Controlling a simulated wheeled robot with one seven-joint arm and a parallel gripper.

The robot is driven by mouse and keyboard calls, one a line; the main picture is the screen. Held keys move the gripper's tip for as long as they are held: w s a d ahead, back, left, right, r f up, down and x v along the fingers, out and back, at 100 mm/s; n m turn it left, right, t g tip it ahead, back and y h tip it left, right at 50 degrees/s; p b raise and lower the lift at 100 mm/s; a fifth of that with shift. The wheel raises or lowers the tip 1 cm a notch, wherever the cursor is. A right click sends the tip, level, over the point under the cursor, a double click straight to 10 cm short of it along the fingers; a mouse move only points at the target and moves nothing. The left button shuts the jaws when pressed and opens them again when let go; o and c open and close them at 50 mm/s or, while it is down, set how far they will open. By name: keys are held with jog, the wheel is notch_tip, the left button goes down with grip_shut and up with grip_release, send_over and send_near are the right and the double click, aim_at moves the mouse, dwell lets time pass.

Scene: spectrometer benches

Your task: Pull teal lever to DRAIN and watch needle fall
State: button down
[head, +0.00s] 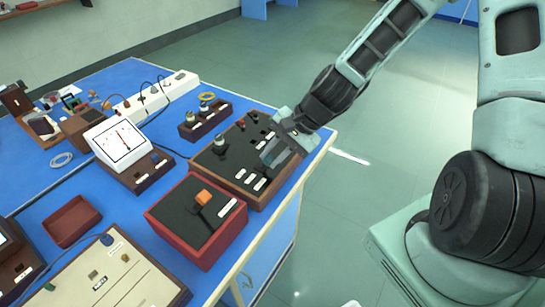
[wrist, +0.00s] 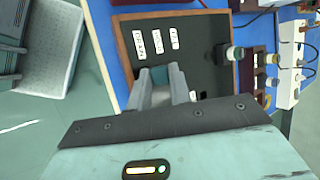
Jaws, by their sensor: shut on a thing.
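My gripper (head: 276,154) is low over the right part of a wood-framed black panel (head: 212,158) near the bench's right edge. A white dial meter (head: 117,143) with a thin red needle stands left of the panel on a wooden base.
A red box (head: 184,247) with an orange-knobbed lever (head: 203,197) stands close in front of the panel. A dark rack (head: 205,119) with round knobs is behind it. A white power strip (head: 157,96) and cables lie further back. Open floor is to the right.

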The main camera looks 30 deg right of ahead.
dwell(0.3)
jog(key=c, duration=1.3)
grip_release()
jog(key=p+v, duration=0.3)
jog(key=v, duration=1.4)
jog(key=shift+s+d+r, duration=0.1)
jog(key=shift+d+r, duration=0.05)
